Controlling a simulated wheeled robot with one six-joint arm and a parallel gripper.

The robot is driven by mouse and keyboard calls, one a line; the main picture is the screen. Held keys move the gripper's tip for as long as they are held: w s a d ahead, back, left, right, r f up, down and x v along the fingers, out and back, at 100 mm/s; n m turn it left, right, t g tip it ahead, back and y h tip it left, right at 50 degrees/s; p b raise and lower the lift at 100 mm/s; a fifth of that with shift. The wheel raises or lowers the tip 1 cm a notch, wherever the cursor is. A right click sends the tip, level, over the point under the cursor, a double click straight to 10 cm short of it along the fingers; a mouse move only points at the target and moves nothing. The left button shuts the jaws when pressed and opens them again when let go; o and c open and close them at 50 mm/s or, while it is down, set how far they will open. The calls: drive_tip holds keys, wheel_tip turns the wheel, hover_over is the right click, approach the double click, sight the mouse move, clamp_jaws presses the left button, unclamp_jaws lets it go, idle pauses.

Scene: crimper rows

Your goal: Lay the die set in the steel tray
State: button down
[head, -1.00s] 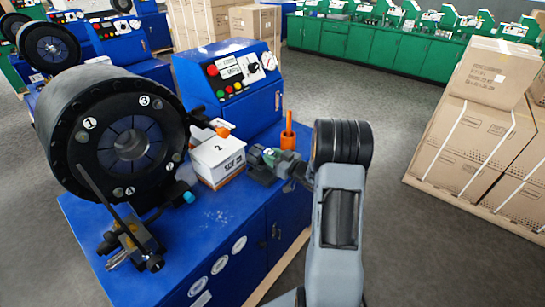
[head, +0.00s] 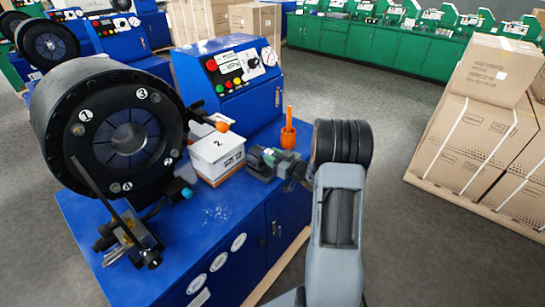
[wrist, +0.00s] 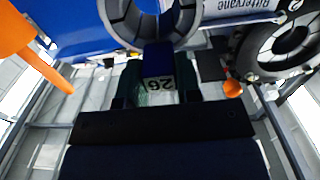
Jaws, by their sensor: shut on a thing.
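My gripper (head: 264,157) is over the right part of the blue bench in the head view, just right of the white box. In the wrist view my gripper (wrist: 157,88) is shut on a dark blue block marked 26. The block joins grey curved segments (wrist: 120,22) that look like the die set (wrist: 158,62). The top of the segments is cut off by the frame edge. In the head view the die set is too small to make out clearly. I cannot make out a steel tray in either view.
A big black crimper head (head: 85,125) stands at the left of the blue bench (head: 215,215). A white box marked 2 (head: 217,155) and an orange cup (head: 288,138) flank my gripper. A blue control panel (head: 235,85) rises behind. Cartons (head: 470,140) stand right, across open floor.

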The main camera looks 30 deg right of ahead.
drive_tip(key=shift+f+b, duration=0.45)
drive_tip(key=shift+b, duration=0.05)
drive_tip(key=c, duration=1)
unclamp_jaws()
drive_tip(key=shift+o, duration=1.4)
drive_tip(key=shift+s+f, duration=0.1)
drive_tip(key=shift+f, duration=0.2)
drive_tip(key=b+v, duration=0.2)
drive_tip(key=v, duration=1.1)
drive_tip(key=shift+s+d+r, duration=0.2)
drive_tip(key=shift+s, duration=0.15)
